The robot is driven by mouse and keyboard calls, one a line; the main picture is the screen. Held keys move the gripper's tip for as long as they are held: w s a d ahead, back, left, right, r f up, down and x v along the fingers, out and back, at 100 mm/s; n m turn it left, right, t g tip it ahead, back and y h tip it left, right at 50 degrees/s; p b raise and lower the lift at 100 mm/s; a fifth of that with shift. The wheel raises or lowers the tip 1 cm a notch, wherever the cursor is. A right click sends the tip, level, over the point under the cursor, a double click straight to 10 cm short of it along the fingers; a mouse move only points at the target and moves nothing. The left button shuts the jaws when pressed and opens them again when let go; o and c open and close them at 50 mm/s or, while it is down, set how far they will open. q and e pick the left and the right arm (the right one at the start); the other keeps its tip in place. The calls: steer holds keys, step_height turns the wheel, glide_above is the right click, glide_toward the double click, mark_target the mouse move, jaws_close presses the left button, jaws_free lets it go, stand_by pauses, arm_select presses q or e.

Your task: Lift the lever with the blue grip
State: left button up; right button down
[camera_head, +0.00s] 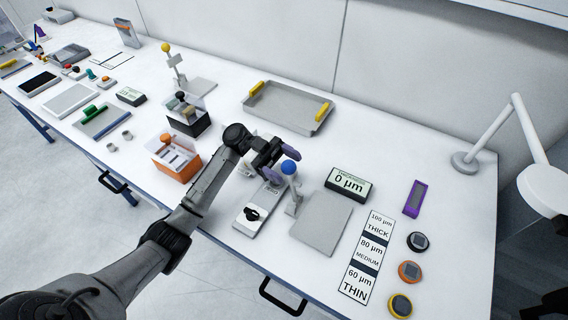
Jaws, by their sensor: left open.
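The lever's blue ball grip (289,167) stands at the top of a short pale lever beside a flat grey plate (320,224), right of the table's middle. My left gripper (282,163) is open, its purple-tipped fingers right by the blue grip. In this view the grip shows just beyond the fingertips; I cannot tell whether they touch it. The foot of the lever is partly visible at the plate's left edge. A display reading 0 µm (348,184) stands behind the plate. My right gripper is not in view.
A grey device with a black knob (251,213) lies left of the plate. Behind are a tray with yellow handles (262,118) and another lever with a yellow ball (166,47). A thickness card (367,255) and several round pucks lie right. A white lamp (463,161) stands far right.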

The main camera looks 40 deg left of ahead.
arm_select(q)
steer(key=a+f+b, duration=0.1)
steer(key=a, duration=0.6)
steer(key=shift+w+a, duration=0.15)
steer(key=shift+a, duration=0.05)
stand_by(0.5)
